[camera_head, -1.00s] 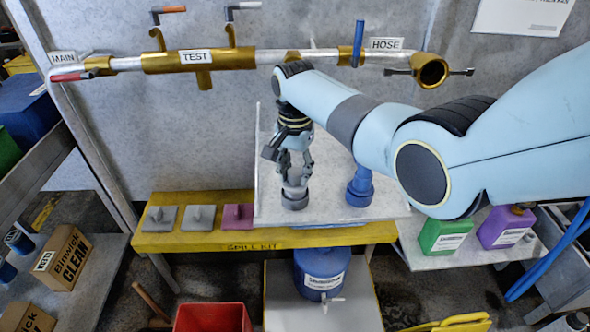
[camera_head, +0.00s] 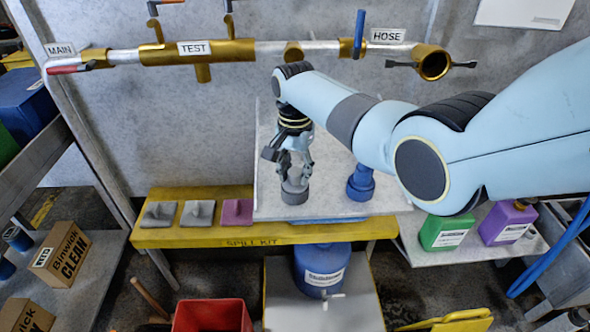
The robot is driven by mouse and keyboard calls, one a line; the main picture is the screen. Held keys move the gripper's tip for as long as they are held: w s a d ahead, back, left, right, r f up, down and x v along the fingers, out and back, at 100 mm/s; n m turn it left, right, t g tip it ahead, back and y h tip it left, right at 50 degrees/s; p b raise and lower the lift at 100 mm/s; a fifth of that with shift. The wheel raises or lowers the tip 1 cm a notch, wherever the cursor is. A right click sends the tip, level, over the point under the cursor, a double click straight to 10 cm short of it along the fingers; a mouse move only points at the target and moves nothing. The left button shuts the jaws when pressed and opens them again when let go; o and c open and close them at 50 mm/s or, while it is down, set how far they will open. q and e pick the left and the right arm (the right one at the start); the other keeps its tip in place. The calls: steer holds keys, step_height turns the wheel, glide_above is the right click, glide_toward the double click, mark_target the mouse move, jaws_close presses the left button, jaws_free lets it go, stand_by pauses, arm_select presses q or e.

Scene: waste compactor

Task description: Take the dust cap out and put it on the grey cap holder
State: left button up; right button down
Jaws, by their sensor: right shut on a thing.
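My right gripper (camera_head: 294,174) points down over the pale tray (camera_head: 270,205) and is shut on a small light grey piece, which looks like the dust cap (camera_head: 294,185). The cap is at the top of a darker grey round holder (camera_head: 295,197) on the tray. The fingers partly hide the cap, and I cannot tell whether it is fully seated. The brass hose port (camera_head: 433,65), at the right end of the pipe, shows a dark open mouth with its levers spread. My left gripper is not in view.
A blue fitting (camera_head: 361,184) stands on the tray to the right of the grey holder, close to my forearm. The yellow spill kit shelf (camera_head: 170,238) holds two grey pieces and one magenta piece. A red bin (camera_head: 212,316) and a blue drum (camera_head: 321,262) are below.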

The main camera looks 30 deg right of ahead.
stand_by(0.3)
steer(key=c, duration=0.6)
jaws_free()
step_height(320, 180, up, 4)
steer(key=p, duration=0.4)
steer(key=shift+r, duration=0.25)
steer(key=shift+r+p, duration=0.3)
steer(key=shift+p, duration=0.1)
steer(key=shift+r, duration=0.9)
steer(key=shift+s, duration=0.1)
